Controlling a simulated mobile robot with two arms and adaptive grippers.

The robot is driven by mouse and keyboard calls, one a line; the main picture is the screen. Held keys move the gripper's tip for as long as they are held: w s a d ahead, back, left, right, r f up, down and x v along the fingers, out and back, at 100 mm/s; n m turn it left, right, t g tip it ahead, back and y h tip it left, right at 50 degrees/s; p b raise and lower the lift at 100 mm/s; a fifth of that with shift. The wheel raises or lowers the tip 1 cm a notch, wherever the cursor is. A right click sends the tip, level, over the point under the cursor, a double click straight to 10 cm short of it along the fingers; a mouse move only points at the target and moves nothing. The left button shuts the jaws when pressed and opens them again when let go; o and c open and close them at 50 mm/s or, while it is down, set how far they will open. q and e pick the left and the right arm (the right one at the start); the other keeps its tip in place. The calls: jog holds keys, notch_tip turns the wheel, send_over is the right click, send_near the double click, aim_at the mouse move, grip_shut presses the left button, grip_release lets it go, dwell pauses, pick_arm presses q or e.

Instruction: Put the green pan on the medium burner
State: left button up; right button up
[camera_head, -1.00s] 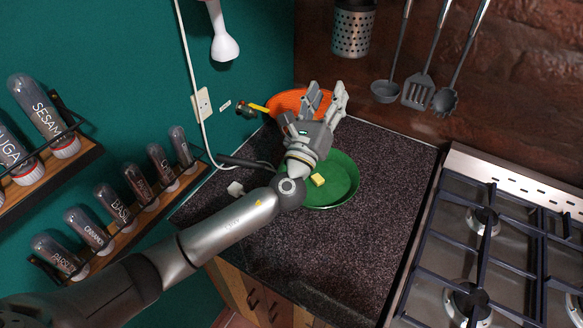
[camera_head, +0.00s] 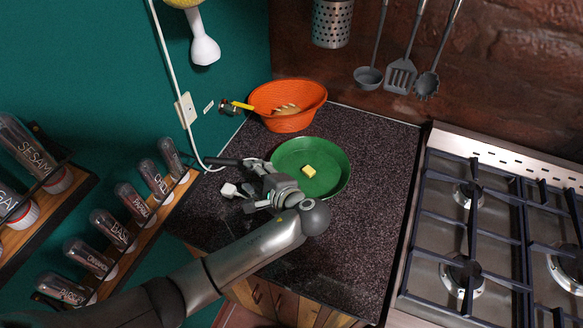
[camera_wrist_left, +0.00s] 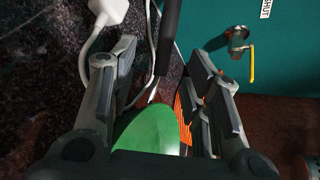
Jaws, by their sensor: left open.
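The green pan (camera_head: 335,160) lies on the dark speckled counter with a small yellow block (camera_head: 309,171) in it. Its dark handle (camera_head: 222,161) points left toward the teal wall. My left gripper (camera_head: 252,178) is open beside the pan's left edge, near the handle, and hides part of their join. In the left wrist view the handle (camera_wrist_left: 170,40) runs between the spread fingers, and the green pan (camera_wrist_left: 148,132) shows below; I cannot tell if they touch. The stove at right shows burners (camera_head: 467,194) (camera_head: 463,275) (camera_head: 567,262); which is medium is unclear. My right gripper is not in view.
An orange basket (camera_head: 290,122) stands behind the pan. A white plug (camera_head: 230,190) with a cord lies by the handle. Spice jars (camera_head: 130,205) line the left wall; utensils (camera_head: 402,72) hang behind. The counter between pan and stove is clear.

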pick_arm(q)
jog(key=shift+x, duration=1)
jog(key=shift+w+a+p, duration=0.35)
jog(key=shift+w+p, duration=0.1)
jog(key=shift+w, duration=0.05)
jog(key=x, duration=0.1)
jog(key=p+x, duration=0.1)
jog(key=x, duration=0.1)
jog(key=shift+w+d, duration=0.15)
jog(key=shift+w, duration=0.1)
jog(key=shift+w+a+f, duration=0.3)
grip_shut()
jog(key=shift+r, duration=0.1)
